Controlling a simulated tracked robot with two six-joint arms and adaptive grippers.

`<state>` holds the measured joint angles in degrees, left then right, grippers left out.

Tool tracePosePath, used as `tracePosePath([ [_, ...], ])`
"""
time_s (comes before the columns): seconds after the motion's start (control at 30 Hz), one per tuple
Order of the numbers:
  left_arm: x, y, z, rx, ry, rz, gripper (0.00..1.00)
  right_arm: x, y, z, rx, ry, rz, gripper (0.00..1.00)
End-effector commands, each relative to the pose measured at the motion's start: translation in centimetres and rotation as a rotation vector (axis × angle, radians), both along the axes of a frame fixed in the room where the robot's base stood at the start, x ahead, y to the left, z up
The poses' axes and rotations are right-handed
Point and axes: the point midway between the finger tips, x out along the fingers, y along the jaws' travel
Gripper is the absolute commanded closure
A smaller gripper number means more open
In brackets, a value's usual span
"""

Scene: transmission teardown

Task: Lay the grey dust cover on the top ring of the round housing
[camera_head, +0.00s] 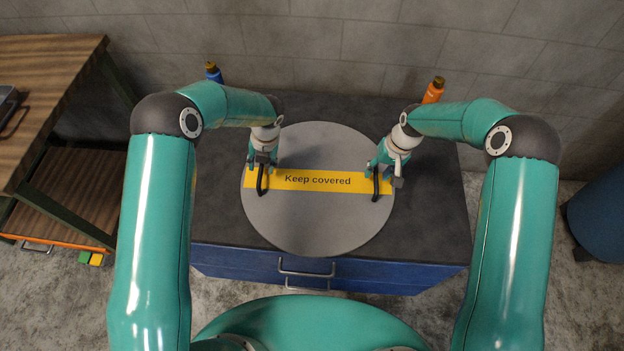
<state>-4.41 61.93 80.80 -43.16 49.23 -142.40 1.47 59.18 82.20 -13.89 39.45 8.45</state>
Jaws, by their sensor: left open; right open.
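The grey dust cover (318,230) is a large round disc over the middle of the workbench. It carries a yellow "Keep covered" label (318,181) and two black handles, a left one (262,182) and a right one (376,186). My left gripper (261,168) is open at the left handle. My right gripper (383,172) is open at the right handle. Whether the fingers touch the handles is hard to tell. The round housing and its top ring do not show, so I cannot tell what the cover rests on.
The dark workbench top (433,225) is bare around the cover, with blue drawers (235,261) in front. A blue bottle (214,73) and an orange bottle (433,92) stand at the back. A wooden table (50,75) is at left, a blue drum (600,215) at right.

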Motion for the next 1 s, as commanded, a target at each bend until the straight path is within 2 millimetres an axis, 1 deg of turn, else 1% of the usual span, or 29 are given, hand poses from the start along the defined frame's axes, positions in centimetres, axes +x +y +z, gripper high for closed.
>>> tracePosePath([
  [0.03, 0.0, 0.1, -0.7, 0.000, 0.001, 0.001, 0.57, 0.0, 0.1, -0.7, 0.000, 0.001, 0.000, 0.57],
  [0.1, 0.0, 0.3, -1.4, -0.001, 0.001, 0.002, 0.57, 0.0, 0.3, -1.4, -0.001, 0.001, 0.000, 0.57],
  [0.2, 0.0, 0.5, -2.0, 0.000, -0.001, 0.002, 0.57, 0.1, 0.4, -2.1, 0.000, -0.001, -0.001, 0.57],
  [0.33, 0.0, 0.5, -2.4, 0.000, -0.001, 0.002, 0.57, 0.1, 0.5, -2.4, 0.000, -0.002, -0.001, 0.57],
  [0.57, 0.0, 0.5, -2.4, 0.000, -0.001, 0.002, 0.57, 0.1, 0.5, -2.4, 0.000, -0.001, 0.000, 0.57],
  [0.6, 0.0, 0.5, -2.4, 0.000, -0.001, 0.002, 0.60, 0.1, 0.5, -2.4, 0.000, -0.001, 0.000, 0.60],
  [0.67, 0.0, 0.5, -2.4, 0.000, -0.001, 0.002, 0.70, 0.1, 0.5, -2.4, 0.000, -0.001, 0.000, 0.70],
  [0.83, 0.0, 0.5, -2.4, 0.000, -0.001, 0.002, 0.98, 0.1, 0.5, -2.4, 0.000, -0.001, 0.001, 0.99],
  [0.87, 0.0, 0.5, -2.4, 0.000, -0.001, 0.002, 1.00, 0.1, 0.5, -2.4, 0.000, -0.001, 0.001, 1.00],
  [1.0, 0.0, 0.5, -2.4, -0.001, -0.001, 0.002, 1.00, 0.1, 0.5, -2.4, 0.000, -0.001, 0.001, 1.00],
])
